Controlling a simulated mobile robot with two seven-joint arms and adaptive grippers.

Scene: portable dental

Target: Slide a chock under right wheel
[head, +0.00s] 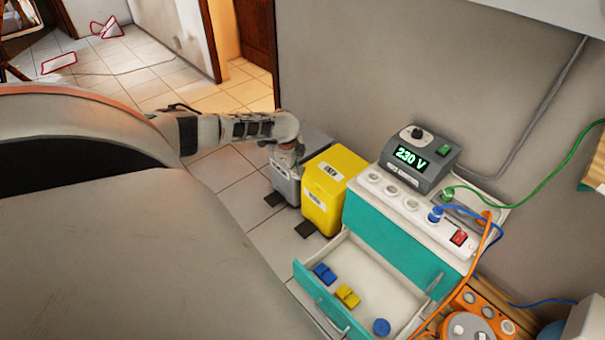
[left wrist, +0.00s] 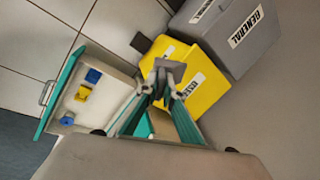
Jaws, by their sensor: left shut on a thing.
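My left gripper (head: 288,155) reaches out past the yellow bin in the head view, near the edge of the grey bin. In the left wrist view my left gripper (left wrist: 162,82) is shut on a small dark grey piece (left wrist: 173,68), seen against the yellow bin. The piece looks like a wedge, but it is too small to be sure that it is a chock. In the head view I cannot make out the held piece. I see no wheel that I can name. My right gripper is not in view.
A yellow bin (head: 335,185) and a grey bin (head: 284,186) stand against the wall. The teal cabinet (head: 392,243) has an open drawer (head: 342,255) with blue and yellow pieces. A power strip (head: 405,204) and a 230 V unit (head: 420,160) sit on top.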

